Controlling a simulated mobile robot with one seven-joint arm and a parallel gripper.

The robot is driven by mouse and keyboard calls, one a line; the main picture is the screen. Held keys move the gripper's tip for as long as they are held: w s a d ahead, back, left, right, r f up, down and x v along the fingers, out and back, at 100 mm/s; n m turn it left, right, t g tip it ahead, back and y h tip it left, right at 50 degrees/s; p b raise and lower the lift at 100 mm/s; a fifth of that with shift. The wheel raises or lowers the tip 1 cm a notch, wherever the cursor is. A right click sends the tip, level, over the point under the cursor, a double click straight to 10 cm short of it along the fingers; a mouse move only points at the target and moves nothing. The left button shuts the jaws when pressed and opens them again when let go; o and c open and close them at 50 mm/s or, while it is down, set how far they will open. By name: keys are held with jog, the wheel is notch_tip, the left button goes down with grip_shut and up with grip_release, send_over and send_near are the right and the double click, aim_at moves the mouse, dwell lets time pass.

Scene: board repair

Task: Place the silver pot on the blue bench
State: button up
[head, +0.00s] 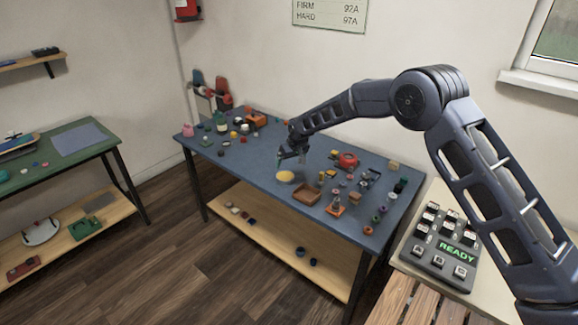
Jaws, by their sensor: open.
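The blue bench (245,154) stands against the wall in the middle of the head view, with many small items on its top. A low round pot or dish (285,177) with a pale silvery rim and yellow contents sits upright on the bench near its front edge. It is the only thing I see that resembles the silver pot, though it is too small to be certain. My gripper (291,158) is just above and behind this pot in the picture, pointing down and open. It appears empty and apart from the pot, but the fingertips are small and dark.
A brown tray (306,195), a red item (347,160) and several small parts crowd the bench's right half. A green bench (50,172) stands at left. A keypad reading READY (447,243) sits at right. The bench top's front left is fairly clear.

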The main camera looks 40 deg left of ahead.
jog(key=shift+d+r, duration=0.1)
jog(key=shift+r, duration=0.2)
